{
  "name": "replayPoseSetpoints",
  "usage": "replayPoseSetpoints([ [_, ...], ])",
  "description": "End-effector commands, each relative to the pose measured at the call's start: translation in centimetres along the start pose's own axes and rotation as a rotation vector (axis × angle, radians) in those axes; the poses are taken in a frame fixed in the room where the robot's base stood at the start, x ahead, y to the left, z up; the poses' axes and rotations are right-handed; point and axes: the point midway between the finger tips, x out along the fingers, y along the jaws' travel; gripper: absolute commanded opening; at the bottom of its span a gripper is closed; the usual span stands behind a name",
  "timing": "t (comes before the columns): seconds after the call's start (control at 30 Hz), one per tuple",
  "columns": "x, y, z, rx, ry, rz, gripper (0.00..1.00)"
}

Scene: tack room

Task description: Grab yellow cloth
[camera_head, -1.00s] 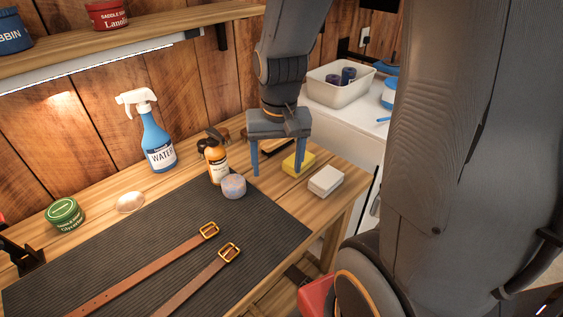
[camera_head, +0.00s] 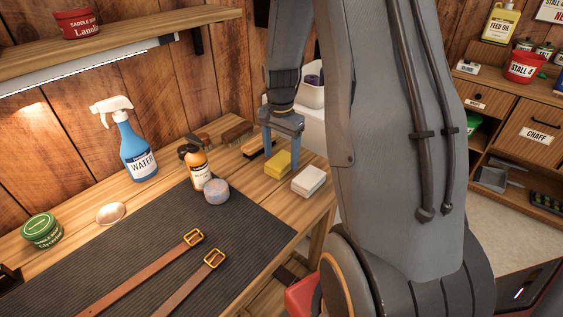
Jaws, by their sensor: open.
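No loose yellow cloth is plainly visible. The one yellow item on the bench is a small block (camera_head: 278,163), like a sponge or folded cloth, near the bench's right end. My gripper (camera_head: 281,156) is open and points down at the block. One finger shows at the block's left and the other at its right. I cannot tell whether the fingers straddle the block or stand behind it, or whether they touch it.
A white block (camera_head: 308,181) lies just right of the yellow one. Brushes (camera_head: 237,133) lie behind left. An orange bottle (camera_head: 199,169), a round sponge (camera_head: 216,191) and a blue spray bottle (camera_head: 134,147) stand left. Belts (camera_head: 150,272) lie on the dark mat (camera_head: 105,232).

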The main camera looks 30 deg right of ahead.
Motion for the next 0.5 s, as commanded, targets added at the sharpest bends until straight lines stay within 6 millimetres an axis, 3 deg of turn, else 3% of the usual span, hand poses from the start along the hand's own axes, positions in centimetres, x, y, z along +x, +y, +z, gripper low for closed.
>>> replayPoseSetpoints([
  [0.2,1.8,0.0,0.0,-0.001,0.000,0.000,0.69],
  [0.43,2.0,0.0,0.0,-0.001,0.001,-0.001,0.69],
  [0.5,2.0,0.0,0.0,-0.001,0.001,-0.001,0.60],
])
